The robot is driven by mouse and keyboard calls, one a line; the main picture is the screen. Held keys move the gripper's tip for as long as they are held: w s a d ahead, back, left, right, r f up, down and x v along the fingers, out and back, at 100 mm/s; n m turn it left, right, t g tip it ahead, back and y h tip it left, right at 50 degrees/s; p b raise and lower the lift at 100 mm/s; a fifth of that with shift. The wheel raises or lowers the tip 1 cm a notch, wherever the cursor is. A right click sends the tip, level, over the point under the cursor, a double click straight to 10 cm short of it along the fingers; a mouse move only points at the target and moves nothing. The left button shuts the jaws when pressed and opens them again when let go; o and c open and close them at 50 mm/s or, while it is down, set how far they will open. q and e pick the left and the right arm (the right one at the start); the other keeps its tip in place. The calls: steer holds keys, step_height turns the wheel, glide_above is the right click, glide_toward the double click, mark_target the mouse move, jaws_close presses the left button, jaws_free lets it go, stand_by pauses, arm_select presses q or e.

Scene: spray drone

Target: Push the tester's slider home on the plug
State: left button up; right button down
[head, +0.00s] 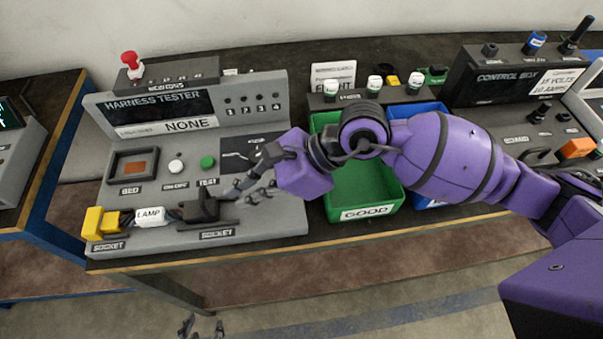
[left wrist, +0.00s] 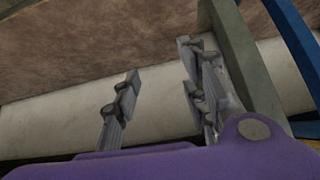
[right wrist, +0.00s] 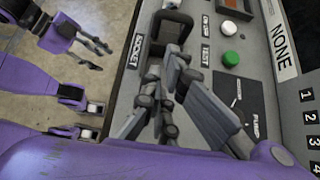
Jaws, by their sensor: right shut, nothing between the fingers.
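The grey harness tester (head: 240,125) has two sockets along its front. A yellow connector (head: 100,222) sits at the left socket, beside a white tag (head: 149,215) reading LAMP. A black upright part (head: 207,208) stands at the right socket; I cannot clearly tell slider from plug there. It also shows in the right wrist view (right wrist: 170,27), just beyond my fingertips. My right gripper (head: 256,183) is shut and empty, just right of that part; a gap or touch is unclear. My left gripper (head: 201,328) is open and empty, low in front of the table (left wrist: 158,65).
A green bin (head: 362,190) marked GOOD and a blue bin (head: 418,110) stand right of the tester, partly behind my right arm. A control box (head: 505,78) is farther right. The floor in front is clear.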

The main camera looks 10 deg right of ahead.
steer(key=d, duration=0.1)
steer(key=d+r, duration=0.1)
steer(key=d, duration=0.2)
steer(key=shift+s+r, duration=0.2)
steer(key=shift+r, duration=0.2)
arm_select(q)
steer(key=shift+s+d+f+b, duration=0.15)
steer(key=shift+d+f+b, duration=0.15)
steer(key=shift+f+b, duration=0.35)
arm_select(e)
steer(key=v, duration=0.6)
steer(key=shift+w+a+r, duration=0.15)
steer(key=shift+a+r, duration=0.05)
steer(key=shift+r, duration=0.1)
arm_select(q)
steer(key=shift+s+f, duration=0.1)
steer(key=shift+s+f, duration=0.15)
steer(key=shift+s, duration=0.3)
